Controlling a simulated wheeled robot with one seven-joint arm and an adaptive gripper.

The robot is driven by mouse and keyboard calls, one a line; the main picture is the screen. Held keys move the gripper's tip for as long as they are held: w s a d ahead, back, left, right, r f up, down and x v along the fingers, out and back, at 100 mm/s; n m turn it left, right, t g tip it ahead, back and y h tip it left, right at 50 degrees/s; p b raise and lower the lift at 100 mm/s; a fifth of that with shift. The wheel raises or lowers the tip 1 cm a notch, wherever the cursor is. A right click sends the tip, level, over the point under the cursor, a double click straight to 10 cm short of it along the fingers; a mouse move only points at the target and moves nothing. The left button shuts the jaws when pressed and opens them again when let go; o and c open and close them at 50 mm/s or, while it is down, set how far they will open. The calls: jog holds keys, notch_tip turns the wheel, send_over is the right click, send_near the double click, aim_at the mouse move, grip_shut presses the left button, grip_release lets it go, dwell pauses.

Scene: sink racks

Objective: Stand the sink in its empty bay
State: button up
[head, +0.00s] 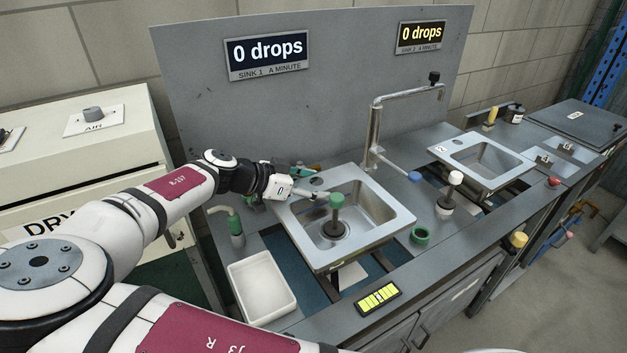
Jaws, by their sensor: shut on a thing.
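A steel sink (388,227) is at the centre of the head view, above the bench opening. It looks raised over the opening. My gripper (274,187) is at its back left corner and shut; the exact contact is hidden. A white block marked 0 (280,190) is at the jaws, with a pale rod reaching over the basin. A green-capped plunger (337,200) shows in the basin, its black foot near the drain. Blue floor (290,253) shows in the opening below and left of the sink.
A second sink (518,165) is at the right, with a pale-capped plunger (455,178) before it. A tall tap (374,135) rises behind the first sink. A white tray (262,288), a green ring (420,236) and a yellow display (378,297) lie nearby.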

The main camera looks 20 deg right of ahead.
jog(key=shift+f, duration=2.1)
jog(key=o, duration=1.7)
jog(key=shift+f, duration=0.1)
jog(key=b+v, duration=0.1)
jog(key=v, duration=1.1)
